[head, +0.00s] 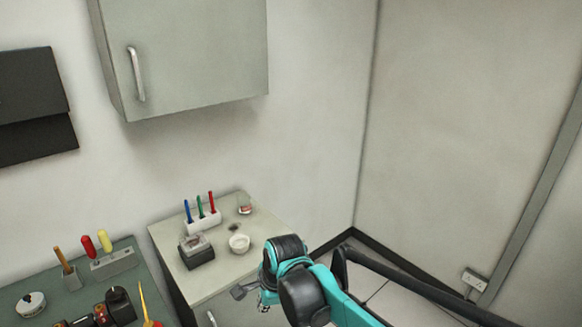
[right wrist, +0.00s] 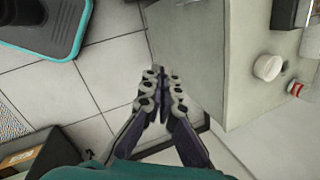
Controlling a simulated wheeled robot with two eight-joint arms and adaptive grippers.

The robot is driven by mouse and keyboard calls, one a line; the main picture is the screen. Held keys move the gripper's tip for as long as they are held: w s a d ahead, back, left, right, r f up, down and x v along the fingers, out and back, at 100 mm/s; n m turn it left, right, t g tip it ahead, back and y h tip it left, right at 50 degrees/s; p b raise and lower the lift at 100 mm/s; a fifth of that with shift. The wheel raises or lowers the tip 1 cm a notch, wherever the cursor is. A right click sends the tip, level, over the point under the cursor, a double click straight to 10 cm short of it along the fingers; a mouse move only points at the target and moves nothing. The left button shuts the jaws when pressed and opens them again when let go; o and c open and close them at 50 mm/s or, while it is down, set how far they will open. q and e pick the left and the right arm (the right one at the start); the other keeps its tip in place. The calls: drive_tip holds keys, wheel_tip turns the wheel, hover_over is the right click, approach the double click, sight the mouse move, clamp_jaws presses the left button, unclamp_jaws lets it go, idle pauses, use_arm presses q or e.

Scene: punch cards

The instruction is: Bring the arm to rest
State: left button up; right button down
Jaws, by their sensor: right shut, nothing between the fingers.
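My right arm comes in from the lower right in the head view, with its wrist in front of the pale side cabinet (head: 215,287). In the right wrist view my right gripper (right wrist: 164,78) has its fingers together, with nothing between them. It points past the cabinet's edge, over the tiled floor (right wrist: 105,70). In the head view the fingers are small and mostly hidden by the wrist. My left gripper is not in view.
On the cabinet stand a white pen holder (head: 204,222) with three pens, a dark box (head: 197,257), a white bowl (head: 239,243) and a small jar (head: 245,205). A green bench (head: 70,300) with tools is at left. A wall cupboard (head: 190,60) hangs above.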

drive_tip(key=s+d+n+t+h, duration=0.1)
drive_tip(key=s+d+n+t, duration=0.1)
drive_tip(key=s+d+n, duration=0.5)
drive_tip(key=s+d+n+t+h, duration=0.1)
drive_tip(key=s+d+n, duration=0.5)
drive_tip(key=d, duration=1.2)
drive_tip(key=shift+s+n+t+h, duration=0.35)
drive_tip(key=shift+n+t+h, duration=0.05)
drive_tip(key=shift+n+t, duration=0.45)
